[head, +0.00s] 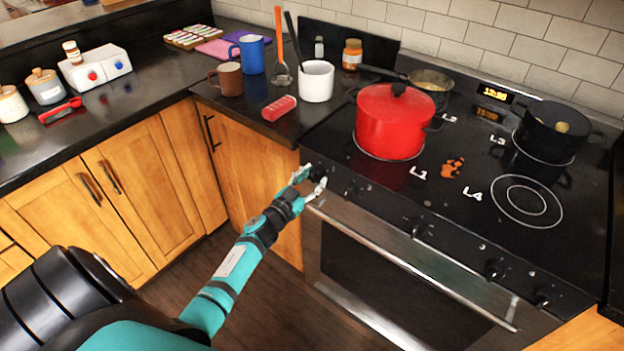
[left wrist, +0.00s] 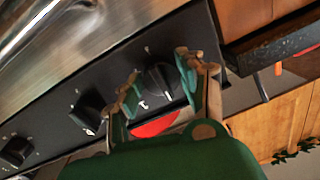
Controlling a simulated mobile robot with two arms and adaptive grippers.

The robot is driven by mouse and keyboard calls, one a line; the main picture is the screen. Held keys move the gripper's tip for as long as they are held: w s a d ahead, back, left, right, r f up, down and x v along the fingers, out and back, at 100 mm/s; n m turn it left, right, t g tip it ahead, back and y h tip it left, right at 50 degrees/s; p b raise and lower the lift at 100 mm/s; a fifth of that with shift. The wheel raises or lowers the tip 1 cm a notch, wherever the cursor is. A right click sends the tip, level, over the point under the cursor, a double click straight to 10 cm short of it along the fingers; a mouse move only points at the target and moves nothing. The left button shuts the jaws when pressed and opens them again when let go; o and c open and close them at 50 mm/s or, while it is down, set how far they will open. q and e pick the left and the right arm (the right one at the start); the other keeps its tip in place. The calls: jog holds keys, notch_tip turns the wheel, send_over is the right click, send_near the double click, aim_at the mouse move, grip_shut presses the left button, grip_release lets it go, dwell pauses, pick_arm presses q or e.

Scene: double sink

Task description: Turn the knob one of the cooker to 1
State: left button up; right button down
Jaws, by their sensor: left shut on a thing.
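The cooker (head: 395,215) stands at the right of the head view, with a row of black knobs along its front panel. My left gripper (head: 313,180) is at the leftmost knob, which its fingers mostly hide in the head view. In the left wrist view, this black knob (left wrist: 158,84) sits between the two fingers of my left gripper (left wrist: 160,86), which is shut on it. A white mark shows on the knob's face, but I cannot read the setting. My right gripper is not in view.
A red pot (head: 390,125) stands on the hob behind the gripper. Other knobs, such as this one (head: 495,268), sit further right. The oven handle (head: 400,262) runs below them. A dark counter (head: 130,140) with mugs and jars lies to the left.

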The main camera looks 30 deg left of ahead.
pick_arm(q)
jog(key=shift+m, duration=0.4)
jog(key=shift+f+m+b, duration=0.1)
jog(key=shift+m+b, duration=0.65)
jog(key=shift+m, duration=0.25)
jog(key=m+b, duration=0.1)
jog(key=m, duration=0.2)
jog(key=shift+a+m+b, duration=0.1)
jog(key=shift+m+b, duration=0.2)
jog(key=shift+b, duration=0.1)
jog(key=m+b, duration=0.2)
jog(key=m, duration=0.3)
jog(key=shift+m+t, duration=0.3)
jog(key=shift+h, duration=0.3)
jog(key=o, duration=1.2)
jog(key=shift+c, duration=0.2)
jog(key=shift+a, duration=0.1)
